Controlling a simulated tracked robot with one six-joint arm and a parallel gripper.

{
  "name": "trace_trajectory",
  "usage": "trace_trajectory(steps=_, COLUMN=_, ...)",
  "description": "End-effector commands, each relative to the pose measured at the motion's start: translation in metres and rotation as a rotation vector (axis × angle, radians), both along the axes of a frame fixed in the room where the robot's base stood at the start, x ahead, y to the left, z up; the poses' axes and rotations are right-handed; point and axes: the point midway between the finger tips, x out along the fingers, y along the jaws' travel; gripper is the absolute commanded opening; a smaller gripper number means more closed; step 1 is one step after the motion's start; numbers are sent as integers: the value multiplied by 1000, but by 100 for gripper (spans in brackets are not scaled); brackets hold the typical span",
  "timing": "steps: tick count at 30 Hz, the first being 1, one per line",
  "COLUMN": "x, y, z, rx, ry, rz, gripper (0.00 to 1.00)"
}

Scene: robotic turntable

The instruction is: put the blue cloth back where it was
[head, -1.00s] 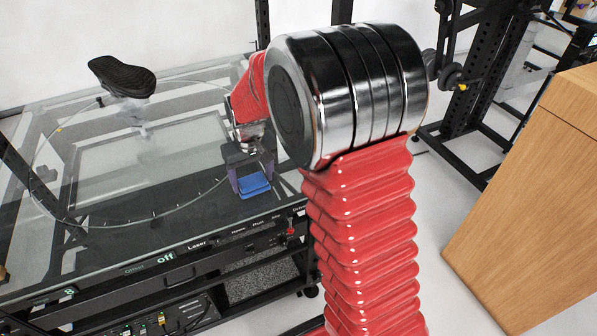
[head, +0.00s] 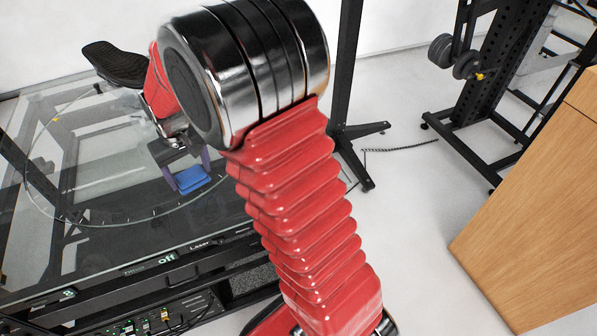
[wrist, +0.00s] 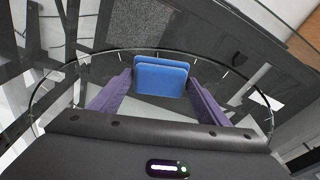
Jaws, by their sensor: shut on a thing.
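The blue cloth (head: 193,179) is a small folded pad between the purple fingers of my gripper (head: 190,174). My gripper is shut on it over the glass turntable (head: 105,215). In the wrist view, the cloth (wrist: 161,78) spans the space between the two purple fingertips of my gripper (wrist: 160,82), with its folded layers visible. The turntable's round marked ring curves behind it. I cannot tell how high the cloth is above the glass.
A black saddle-shaped object (head: 115,63) stands at the back left of the glass. A control panel (head: 165,260) with an "off" display runs along the front edge. A wooden box (head: 530,210) stands at the right, with black metal stands behind. Much of the glass is clear.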

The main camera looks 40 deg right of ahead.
Motion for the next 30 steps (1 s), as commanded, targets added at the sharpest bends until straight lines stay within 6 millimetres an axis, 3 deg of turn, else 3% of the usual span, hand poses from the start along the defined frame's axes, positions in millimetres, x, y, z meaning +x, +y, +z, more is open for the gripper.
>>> trace_trajectory(steps=10, x=0, y=5, z=0, rx=0, ry=0, rz=10, gripper=45)
trace_trajectory(steps=14, x=-2, y=-3, z=3, rx=0, ry=0, rz=2, gripper=45)
trace_trajectory(steps=20, x=-14, y=-47, z=15, rx=0, ry=-1, rz=-38, gripper=45)
trace_trajectory(steps=30, x=-63, y=-149, z=42, rx=-2, ry=1, rz=-134, gripper=45)
